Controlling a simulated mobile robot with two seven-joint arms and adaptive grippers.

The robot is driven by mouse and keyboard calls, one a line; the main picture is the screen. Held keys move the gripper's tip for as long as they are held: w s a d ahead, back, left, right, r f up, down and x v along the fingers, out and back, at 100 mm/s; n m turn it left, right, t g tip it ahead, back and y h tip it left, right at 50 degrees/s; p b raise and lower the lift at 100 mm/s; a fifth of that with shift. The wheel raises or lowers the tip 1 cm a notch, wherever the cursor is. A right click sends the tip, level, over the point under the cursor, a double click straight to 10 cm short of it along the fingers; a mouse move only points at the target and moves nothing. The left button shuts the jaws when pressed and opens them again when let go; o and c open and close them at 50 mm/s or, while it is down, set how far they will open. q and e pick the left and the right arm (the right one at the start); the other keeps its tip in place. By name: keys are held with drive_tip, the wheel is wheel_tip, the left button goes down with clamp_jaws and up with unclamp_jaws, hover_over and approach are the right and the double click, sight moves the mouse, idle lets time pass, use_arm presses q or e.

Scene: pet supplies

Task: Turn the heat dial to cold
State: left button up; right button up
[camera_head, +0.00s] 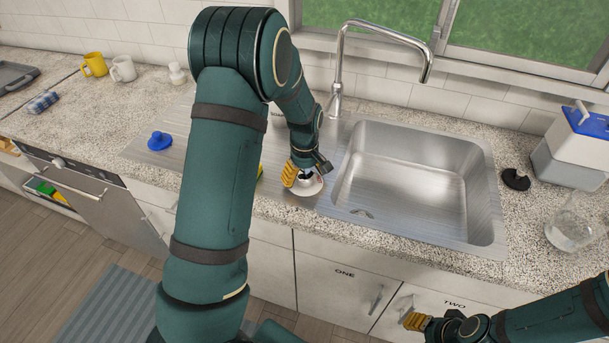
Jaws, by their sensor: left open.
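My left gripper (305,175) is open and points down over the steel drainboard, just left of the sink. A white round thing (309,188) lies under and between its fingers; the gripper covers much of it, and I cannot tell whether they touch. No dial marked hot or cold can be made out. A small pale round knob (58,162) shows on the front panel of the appliance at the left, far from both grippers; its markings are too small to read. My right gripper (413,320) is low at the right, by the cabinet door marked TWO; its jaw opening is unclear.
The tall faucet (338,80) stands behind the empty sink (410,180), close to my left wrist. A blue stopper-like thing (159,141) lies on the drainboard. A black stopper-like thing (516,179), a glass jug (572,230) and a blue-topped box (575,150) stand at the right.

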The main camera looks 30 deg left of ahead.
sight(305, 173)
use_arm(q)
wheel_tip(305, 173, up, 12)
idle(0.4)
drive_tip(key=shift+f, duration=0.15)
idle(0.3)
